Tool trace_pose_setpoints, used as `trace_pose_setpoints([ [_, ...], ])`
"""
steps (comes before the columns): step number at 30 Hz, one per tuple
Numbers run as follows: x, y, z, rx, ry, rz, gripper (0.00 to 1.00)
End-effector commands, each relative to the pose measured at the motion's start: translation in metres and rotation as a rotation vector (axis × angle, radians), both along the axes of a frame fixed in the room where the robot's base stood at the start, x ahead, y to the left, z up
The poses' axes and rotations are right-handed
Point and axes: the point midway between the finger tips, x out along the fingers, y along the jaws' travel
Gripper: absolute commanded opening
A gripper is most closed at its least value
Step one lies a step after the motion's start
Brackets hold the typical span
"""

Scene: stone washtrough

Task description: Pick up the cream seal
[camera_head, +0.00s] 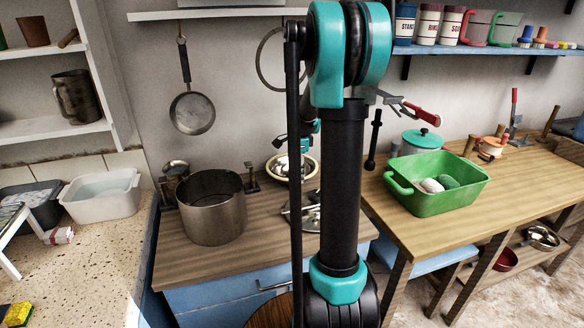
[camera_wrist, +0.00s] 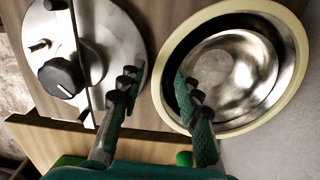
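A cream ring (camera_wrist: 303,62), which looks like the cream seal, runs round the edge of a shiny steel bowl (camera_wrist: 235,65) in the wrist view. The same cream edge (camera_head: 284,181) shows in the head view at the back of the wooden counter, partly hidden by my arm. My gripper (camera_wrist: 157,82) is open and empty. Its two fingers appear on either side of the ring's near left edge, one over the bowl's inside and one outside it. I cannot tell how high above it they are. In the head view my gripper is mostly hidden.
A steel disc with a black knob (camera_wrist: 62,78) lies close left of the bowl. A large steel pot (camera_head: 211,212) stands left on the counter (camera_head: 187,252). A green basin (camera_head: 437,195) holding round things stands on the right-hand table. A wall is close behind.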

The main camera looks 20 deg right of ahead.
Motion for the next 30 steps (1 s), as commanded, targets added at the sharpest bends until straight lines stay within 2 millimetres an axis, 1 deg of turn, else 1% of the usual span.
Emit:
trace_pose_setpoints([
  [23, 0.0001, 0.0000, -0.0047, 0.000, 0.000, 0.000, 0.34],
  [26, 0.0001, 0.0000, -0.0047, 0.000, 0.000, 0.000, 0.23],
  [30, 0.0000, 0.0000, -0.0047, 0.000, 0.000, 0.000, 0.06],
])
